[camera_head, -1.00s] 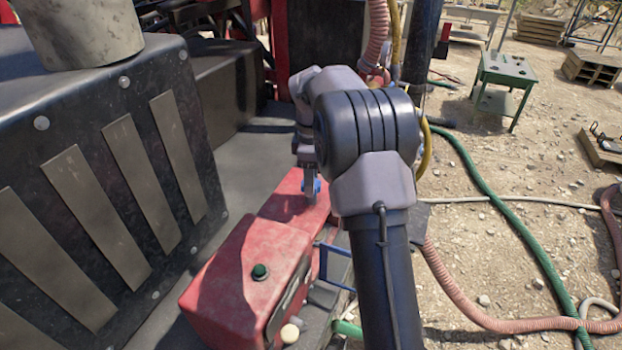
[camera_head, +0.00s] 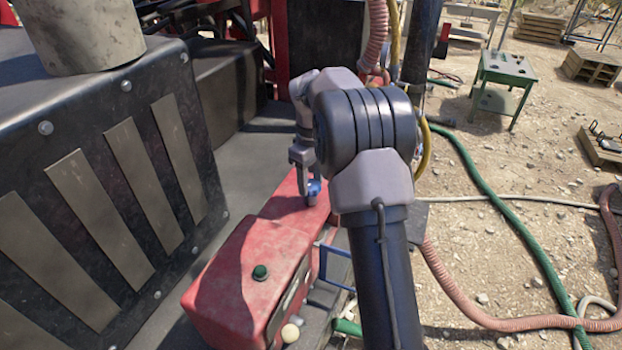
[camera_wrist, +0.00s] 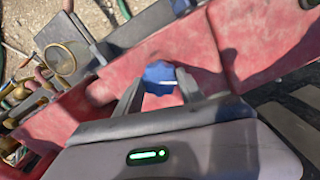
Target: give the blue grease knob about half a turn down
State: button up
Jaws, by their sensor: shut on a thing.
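The blue grease knob (camera_wrist: 160,76) sits on top of the far red box. It shows between the two fingers of my gripper (camera_wrist: 158,84) in the wrist view, with a finger on each side of it. In the head view the knob (camera_head: 313,187) is a small blue spot, partly hidden by my gripper (camera_head: 308,190). My gripper reaches down over the box from behind my arm and is shut on the knob. The underside of the knob is hidden.
A dark slatted housing (camera_head: 100,190) stands on the left. Hoses and a green table (camera_head: 505,75) lie right.

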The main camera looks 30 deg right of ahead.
jog(key=m, duration=0.3)
jog(key=shift+m, duration=0.3)
jog(key=m, duration=0.3)
jog(key=shift+m, duration=0.3)
jog(key=m+b, duration=0.1)
jog(key=m, duration=0.2)
jog(key=shift+m, duration=0.4)
jog(key=m, duration=0.3)
jog(key=shift+m+b, duration=0.3)
jog(key=m+b, duration=0.1)
jog(key=m, duration=0.2)
jog(key=m+b, duration=0.1)
jog(key=m, duration=0.3)
jog(key=m+b, duration=0.1)
jog(key=m, duration=0.5)
jog(key=shift+m+b, duration=0.3)
